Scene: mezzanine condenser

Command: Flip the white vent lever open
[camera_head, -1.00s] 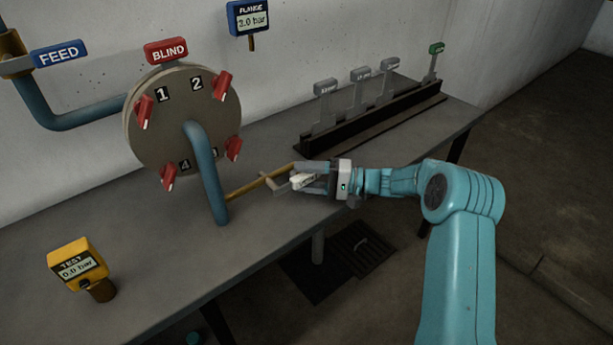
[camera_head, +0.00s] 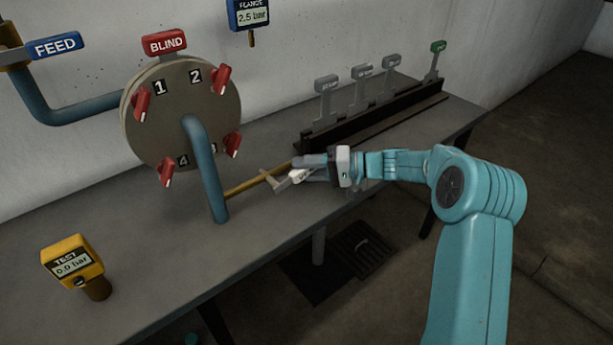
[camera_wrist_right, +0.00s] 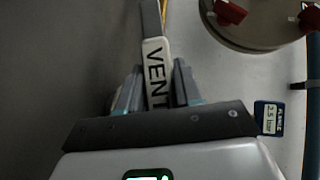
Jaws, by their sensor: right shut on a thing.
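The white vent lever (camera_head: 297,177) sits at the end of a thin brass pipe (camera_head: 258,182) that runs out from the blue pipe below the round blind flange. In the right wrist view the lever (camera_wrist_right: 157,62) shows the word VENT and lies between the two fingers. My right gripper (camera_head: 306,172) is shut on the lever, coming from the right above the bench edge. In the head view the fingers hide part of the lever. My left gripper is not in view.
The round blind flange (camera_head: 178,115) carries several red handles. A blue gauge (camera_head: 250,13) reads 2.5 bar; a yellow test gauge (camera_head: 72,258) reads 0.0 bar. A black rack (camera_head: 375,115) with upright tags stands behind my right arm.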

